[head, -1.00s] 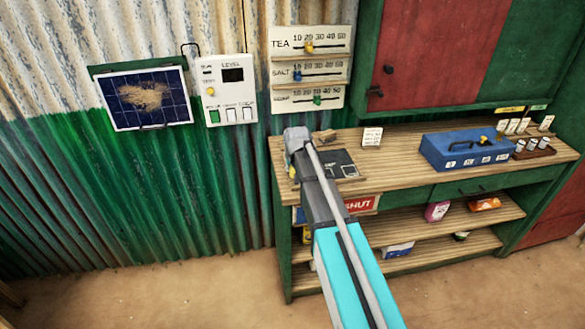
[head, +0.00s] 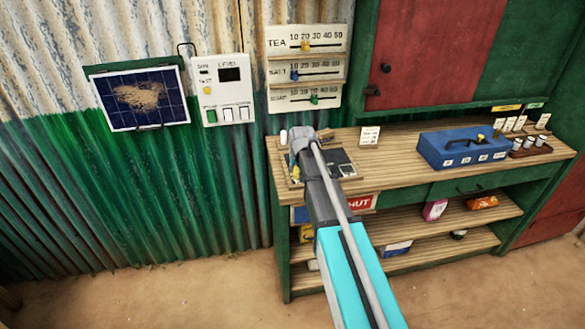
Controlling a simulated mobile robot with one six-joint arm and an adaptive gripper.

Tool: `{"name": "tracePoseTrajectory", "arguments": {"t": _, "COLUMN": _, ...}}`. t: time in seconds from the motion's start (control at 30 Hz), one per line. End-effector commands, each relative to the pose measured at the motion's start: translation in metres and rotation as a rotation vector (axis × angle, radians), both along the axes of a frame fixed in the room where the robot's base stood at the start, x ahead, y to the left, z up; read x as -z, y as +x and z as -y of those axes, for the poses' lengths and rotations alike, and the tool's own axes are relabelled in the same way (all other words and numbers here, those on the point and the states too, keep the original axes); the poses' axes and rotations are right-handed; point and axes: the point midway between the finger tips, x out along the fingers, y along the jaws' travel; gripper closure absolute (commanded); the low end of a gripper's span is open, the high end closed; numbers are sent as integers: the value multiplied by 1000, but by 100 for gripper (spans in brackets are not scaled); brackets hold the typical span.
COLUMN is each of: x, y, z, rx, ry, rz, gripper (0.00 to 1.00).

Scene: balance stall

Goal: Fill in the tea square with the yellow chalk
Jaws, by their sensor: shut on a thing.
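A dark slate board (head: 341,163) with pale-edged squares lies on the left end of the wooden counter. My arm covers its left part, and I cannot make out which square is the tea square or any chalk marks. My gripper (head: 297,160) is over the board's left side, seen mostly from behind, with its fingertips largely hidden. A small yellow bit, which looks like the yellow chalk (head: 295,172), shows at the gripper's lower end. Whether it touches the board is not visible.
A small white object (head: 283,137) stands behind my gripper. A white card (head: 370,136) and a blue box (head: 462,147) stand farther right on the counter (head: 400,165). Price sliders (head: 307,68) hang on the wall above. Counter between card and box is clear.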

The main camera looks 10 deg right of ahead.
Motion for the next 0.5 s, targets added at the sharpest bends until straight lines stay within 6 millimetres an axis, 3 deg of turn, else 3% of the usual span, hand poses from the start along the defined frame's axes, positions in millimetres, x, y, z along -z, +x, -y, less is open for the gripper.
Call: {"name": "tracePoseTrajectory", "arguments": {"t": 0.5, "x": -1, "y": 0, "z": 9, "rx": 0, "ry": 0, "rz": 0, "gripper": 100}}
